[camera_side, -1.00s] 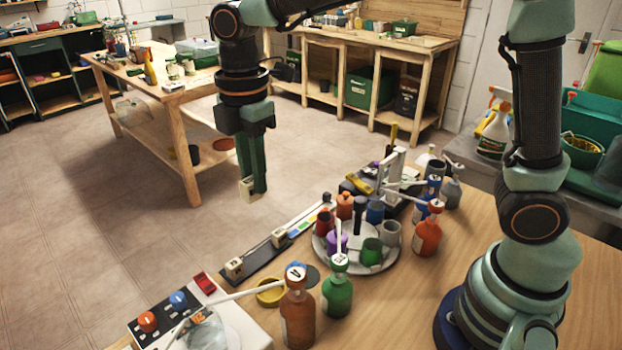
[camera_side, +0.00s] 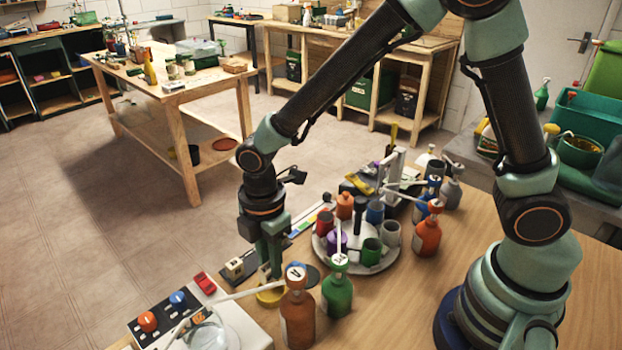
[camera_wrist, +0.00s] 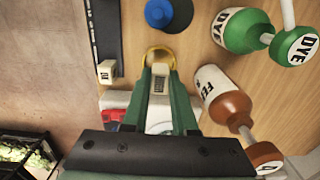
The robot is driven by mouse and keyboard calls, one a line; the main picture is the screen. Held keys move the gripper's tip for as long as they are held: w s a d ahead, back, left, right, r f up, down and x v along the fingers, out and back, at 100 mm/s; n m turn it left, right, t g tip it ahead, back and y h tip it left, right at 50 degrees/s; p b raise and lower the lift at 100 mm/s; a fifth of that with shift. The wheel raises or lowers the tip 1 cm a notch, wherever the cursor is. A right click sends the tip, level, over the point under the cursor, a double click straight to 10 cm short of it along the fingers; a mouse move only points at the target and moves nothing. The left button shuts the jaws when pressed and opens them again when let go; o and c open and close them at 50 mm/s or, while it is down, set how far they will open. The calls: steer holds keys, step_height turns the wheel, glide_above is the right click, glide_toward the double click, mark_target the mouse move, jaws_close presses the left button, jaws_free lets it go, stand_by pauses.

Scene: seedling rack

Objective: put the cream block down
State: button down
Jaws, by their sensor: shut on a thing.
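My gripper (camera_side: 268,268) points down at the front left of the wooden table, behind the orange-brown bottle. It is shut on a small cream block. In the wrist view the cream block (camera_wrist: 160,83) sits between the green fingertips, with dark marks on its face. A yellow round dish (camera_side: 270,297) is just below the fingertips; its rim also shows in the wrist view (camera_wrist: 160,50). The block is at or just above this dish; I cannot tell whether it touches. Another cream block (camera_side: 234,268) stands on a dark rail left of my gripper.
The orange-brown bottle (camera_side: 298,312) and green bottle (camera_side: 337,290) stand close on the right, with a long white spout reaching left past the dish. A red toy car (camera_side: 204,283) and a button panel (camera_side: 160,318) are at the left. A round carousel of cups (camera_side: 378,266) is behind right.

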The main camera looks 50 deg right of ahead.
mark_target(273, 281)
steer(key=shift+f, duration=2.2)
steer(key=shift+f, duration=0.25)
steer(key=shift+f, duration=0.4)
steer(key=c, duration=0.7)
jaws_free()
steer(key=shift+s, duration=0.1)
step_height(273, 281, up, 12)
steer(key=shift+r, duration=0.2)
steer(key=shift+d+r, duration=0.15)
steer(key=shift+r, duration=0.4)
steer(key=s+d+r+m+t, duration=0.2)
steer(key=d+r+m, duration=0.3)
steer(key=d+m, duration=0.3)
steer(key=s+d+r+m+t, duration=0.3)
steer(key=d+r+m, duration=0.2)
steer(key=d+m, duration=0.4)
steer(key=shift+s+d+r+m+t, duration=0.2)
steer(key=shift+m+t, duration=0.1)
steer(key=shift+m, duration=0.2)
